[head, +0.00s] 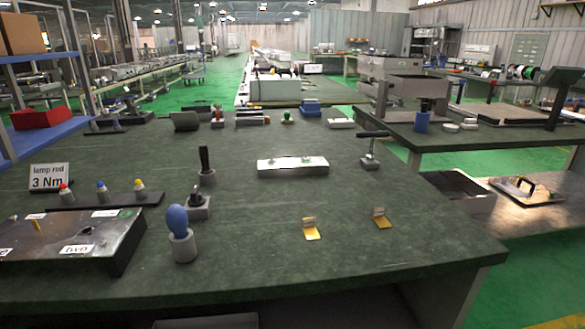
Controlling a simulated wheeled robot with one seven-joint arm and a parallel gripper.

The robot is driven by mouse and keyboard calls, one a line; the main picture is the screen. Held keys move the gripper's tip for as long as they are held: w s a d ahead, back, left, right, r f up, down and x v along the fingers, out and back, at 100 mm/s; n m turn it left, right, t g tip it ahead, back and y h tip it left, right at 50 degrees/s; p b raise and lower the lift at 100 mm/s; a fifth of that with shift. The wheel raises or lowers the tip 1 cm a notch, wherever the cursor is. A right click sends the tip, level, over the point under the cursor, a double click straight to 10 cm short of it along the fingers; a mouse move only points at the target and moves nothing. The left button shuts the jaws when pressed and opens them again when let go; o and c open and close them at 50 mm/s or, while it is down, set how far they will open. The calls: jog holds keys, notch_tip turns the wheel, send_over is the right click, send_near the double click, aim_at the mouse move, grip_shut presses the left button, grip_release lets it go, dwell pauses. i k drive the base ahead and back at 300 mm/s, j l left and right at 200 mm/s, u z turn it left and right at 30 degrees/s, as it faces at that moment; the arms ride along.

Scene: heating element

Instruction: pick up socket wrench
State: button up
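My gripper is not in view. No tool is labelled as the socket wrench. The likeliest match is a T-handled tool (372,138) with a black crossbar, upright in a small metal base on the green bench (360,250), right of centre. Other upright tools stand left of it: a black-handled tool (204,160) in a round grey holder, a short dark-handled tool (197,195) in a square block, and a blue-handled tool (178,220) in a grey cylinder near the front. I cannot tell what ends sit inside the holders.
A silver block (293,170) lies mid-bench. Two yellow brackets (311,234) (382,222) lie near the front edge. A metal plate marked "two" (75,230), a rail with coloured lamps (101,190) and a "3 Nm" sign (47,178) occupy the left.

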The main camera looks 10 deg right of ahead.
aim_at(370, 158)
jog(key=i+l, duration=0.25)
jog(key=l, duration=0.15)
jog(key=i+l, duration=0.55)
jog(key=l, duration=0.3)
jog(key=i+l, duration=0.25)
jog(key=l, duration=0.15)
jog(key=i+l, duration=0.25)
jog(key=l, duration=0.15)
jog(key=i+l, duration=0.1)
jog(key=i, duration=0.15)
